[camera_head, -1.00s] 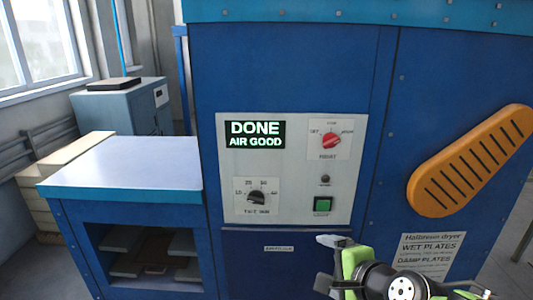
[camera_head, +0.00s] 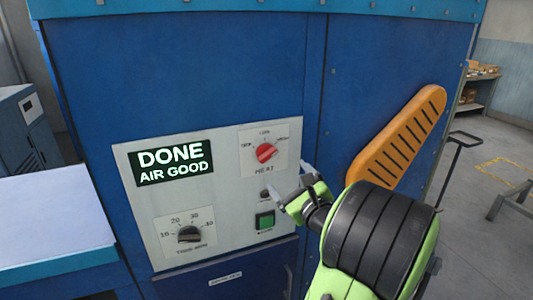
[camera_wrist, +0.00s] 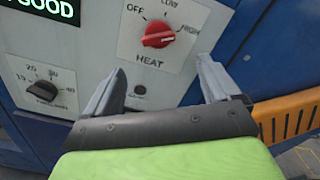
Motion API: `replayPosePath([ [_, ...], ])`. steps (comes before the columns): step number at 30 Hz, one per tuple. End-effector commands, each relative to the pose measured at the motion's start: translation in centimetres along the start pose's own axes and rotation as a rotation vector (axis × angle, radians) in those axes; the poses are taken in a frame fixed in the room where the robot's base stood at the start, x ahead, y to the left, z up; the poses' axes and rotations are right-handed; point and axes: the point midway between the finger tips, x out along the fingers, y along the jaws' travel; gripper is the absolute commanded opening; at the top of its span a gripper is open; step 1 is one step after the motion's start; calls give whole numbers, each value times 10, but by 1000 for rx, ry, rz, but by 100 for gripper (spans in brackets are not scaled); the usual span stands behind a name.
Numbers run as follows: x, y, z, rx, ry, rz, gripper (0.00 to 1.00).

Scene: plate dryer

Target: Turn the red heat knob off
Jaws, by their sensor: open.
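The red heat knob (camera_head: 265,153) is on the upper right of the pale control panel, on a white plate marked HEAT. It also shows in the wrist view (camera_wrist: 158,34), with OFF at left, LOW above and HIGH at right. Its bar is slanted, with the right end toward HIGH. My gripper (camera_head: 292,181) is open and empty, just below and right of the knob in the head view. In the wrist view the two grey fingers (camera_wrist: 161,70) point toward the panel, below the knob and spread to either side of it. They appear apart from the knob.
A black timer dial (camera_head: 189,234) is at the panel's lower left, and a green square button (camera_head: 265,220) is below the knob. A lit display (camera_head: 173,163) reads DONE, AIR GOOD. An orange slotted handle (camera_head: 400,135) sticks out at the right. A side table (camera_head: 50,225) stands left.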

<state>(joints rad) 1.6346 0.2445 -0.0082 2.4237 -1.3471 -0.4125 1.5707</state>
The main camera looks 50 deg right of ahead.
Motion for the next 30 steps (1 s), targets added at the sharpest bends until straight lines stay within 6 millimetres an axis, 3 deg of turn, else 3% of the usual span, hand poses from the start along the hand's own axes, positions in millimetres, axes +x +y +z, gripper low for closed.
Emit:
replayPosePath([
  [6, 58, 1, 4, -1, -5, 7, 89],
  [13, 103, 0, 3, -2, -3, 3, 89],
  [24, 114, 1, 1, -2, -1, 1, 89],
  [30, 114, 1, 1, -3, -1, 2, 59],
])
